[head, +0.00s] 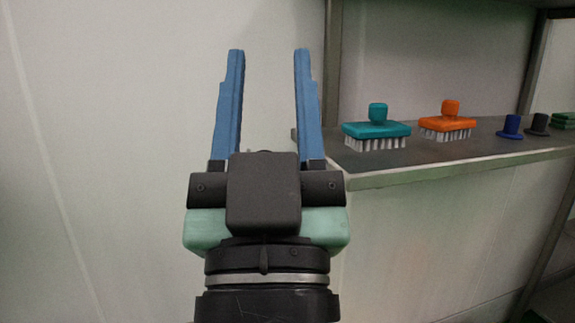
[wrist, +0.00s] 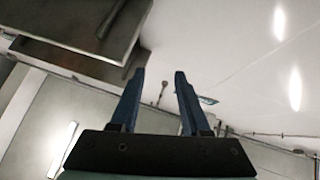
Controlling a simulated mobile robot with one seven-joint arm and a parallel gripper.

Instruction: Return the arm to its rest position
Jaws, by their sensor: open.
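My gripper (head: 269,55) points upward in the head view, in front of the pale wall. Its two blue fingers stand wide apart with nothing between them. In the wrist view my gripper (wrist: 160,75) also shows open and empty, with the ceiling and upper wall beyond it. The fingers appear apart from the shelf at the right.
A dark shelf (head: 480,145) is right of my gripper. On it are a teal brush (head: 376,129), an orange brush (head: 448,122), a blue knob-like piece (head: 511,127), a dark one (head: 537,125) and green items (head: 564,121). The left side is bare wall.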

